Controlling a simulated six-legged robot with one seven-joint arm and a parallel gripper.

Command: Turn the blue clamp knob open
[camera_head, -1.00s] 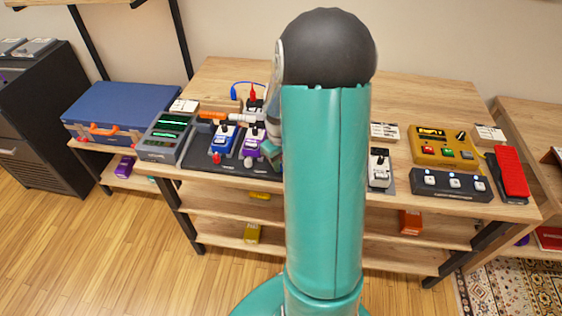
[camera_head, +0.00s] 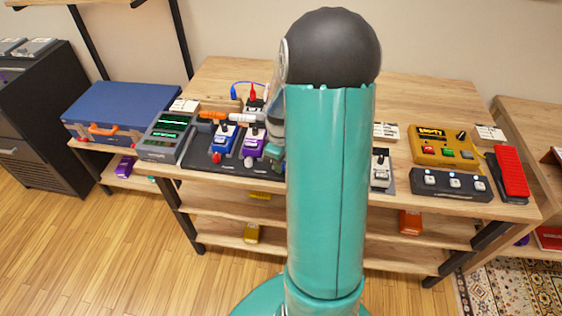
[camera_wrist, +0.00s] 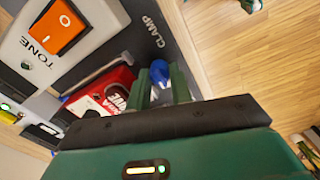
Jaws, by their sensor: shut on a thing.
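The blue clamp knob (camera_wrist: 159,71) shows in the wrist view beside the dark board (camera_wrist: 140,22), close to its printed word CLAMP. My gripper (camera_wrist: 161,80) has its two green fingers on either side of the knob and is shut on it. The fingers and wrist housing hide the knob's lower part, so its turn angle cannot be told. In the head view my arm covers the knob and most of the gripper.
A red pedal (camera_wrist: 105,93) lies close beside my fingers, and a grey pedal with an orange switch (camera_wrist: 64,26) is farther left. In the head view, blue (camera_head: 223,138) and purple (camera_head: 253,139) pedals stand left of my arm. A yellow unit (camera_head: 440,155) stands right.

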